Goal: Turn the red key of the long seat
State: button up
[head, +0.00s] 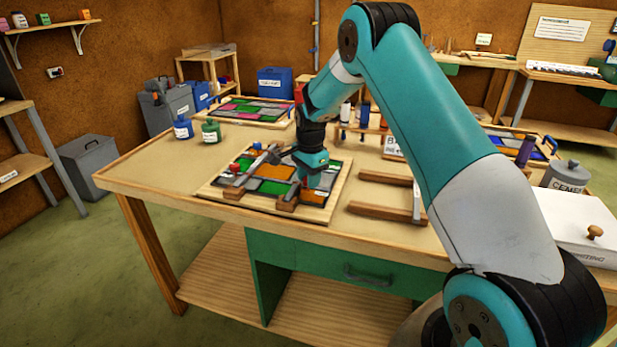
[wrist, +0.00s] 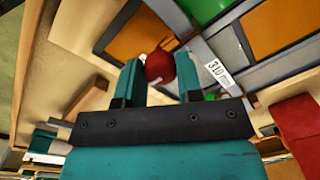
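The red key (wrist: 160,66) shows in the wrist view as a round red knob between my gripper's (wrist: 160,70) two teal fingertips. A grey strip with a white label reading 310 (wrist: 217,73) lies right of the key in the wrist view. I cannot tell which part is the long seat.
Another red knob (head: 234,168) stands at the panel's left side, near a grey bar. Wooden blocks (head: 287,207) sit at the panel's front edge. Blue (head: 183,128) and green (head: 211,131) jars stand behind left. A wooden U-shaped frame (head: 385,212) lies right of the panel. The bench's left end is clear.

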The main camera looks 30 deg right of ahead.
jog(key=shift+c, duration=1)
jog(key=shift+n, duration=0.3)
